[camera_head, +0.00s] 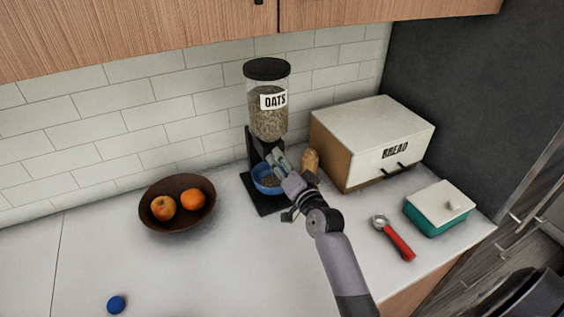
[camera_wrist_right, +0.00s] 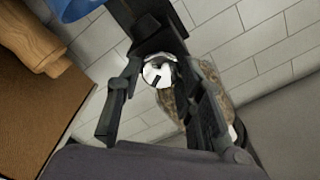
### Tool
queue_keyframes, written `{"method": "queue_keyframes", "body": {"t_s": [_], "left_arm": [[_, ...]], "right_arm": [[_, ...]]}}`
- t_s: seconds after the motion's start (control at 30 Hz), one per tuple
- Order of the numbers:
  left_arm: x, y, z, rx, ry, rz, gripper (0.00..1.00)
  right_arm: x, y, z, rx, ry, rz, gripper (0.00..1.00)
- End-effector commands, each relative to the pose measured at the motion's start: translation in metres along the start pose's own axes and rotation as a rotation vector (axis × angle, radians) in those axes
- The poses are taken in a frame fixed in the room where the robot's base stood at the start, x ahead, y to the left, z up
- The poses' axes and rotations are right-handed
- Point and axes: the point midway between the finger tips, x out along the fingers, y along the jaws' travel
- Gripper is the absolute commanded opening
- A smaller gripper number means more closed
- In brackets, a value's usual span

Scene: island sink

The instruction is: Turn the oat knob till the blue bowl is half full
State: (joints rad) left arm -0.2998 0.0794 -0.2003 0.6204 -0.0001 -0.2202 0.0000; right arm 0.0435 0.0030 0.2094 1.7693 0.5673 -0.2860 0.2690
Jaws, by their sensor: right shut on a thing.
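The oat dispenser (camera_head: 268,112) stands against the tiled wall, with a clear hopper of oats, a black lid and an "OATS" label. The blue bowl (camera_head: 262,186) sits under it on the black base; brownish contents show inside, but the arm partly covers it and I cannot tell the level. The bowl's edge also shows in the right wrist view (camera_wrist_right: 72,8). My right gripper (camera_head: 276,157) is at the front of the dispenser, shut on the pale round knob (camera_wrist_right: 155,74), which sits between its fingers. The gripper hides the knob in the head view. My left gripper is not in view.
A wooden item (camera_head: 310,161) stands right beside my right gripper, in front of the bread box (camera_head: 350,151). A dark fruit bowl (camera_head: 152,219) is at left. A red-handled tool (camera_head: 398,241) and a teal lidded dish (camera_head: 436,221) are at right. The front counter is mostly clear.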

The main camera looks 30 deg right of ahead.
Motion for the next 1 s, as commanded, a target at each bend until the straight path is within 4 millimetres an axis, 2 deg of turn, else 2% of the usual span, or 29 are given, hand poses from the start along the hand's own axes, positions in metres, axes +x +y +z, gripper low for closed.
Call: {"method": "queue_keyframes", "body": {"t_s": [0.13,0.17,0.43,0.77,0.87,1.0], "left_arm": [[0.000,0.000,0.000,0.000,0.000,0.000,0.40],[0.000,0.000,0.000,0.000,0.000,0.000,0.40],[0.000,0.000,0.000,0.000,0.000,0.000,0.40],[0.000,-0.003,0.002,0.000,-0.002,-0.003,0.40],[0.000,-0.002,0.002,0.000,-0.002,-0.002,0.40],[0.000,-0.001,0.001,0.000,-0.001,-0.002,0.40]], "right_arm": [[0.000,0.000,-0.001,-0.001,0.003,-0.001,0.06],[0.000,0.000,-0.001,-0.001,0.003,-0.001,0.36],[0.000,0.000,-0.001,-0.001,0.001,-0.001,0.54],[-0.002,0.000,0.000,-0.001,0.000,0.000,0.54],[-0.009,0.001,0.001,-0.002,0.000,0.001,0.54],[-0.032,0.001,0.001,-0.002,-0.001,0.002,0.54]]}}
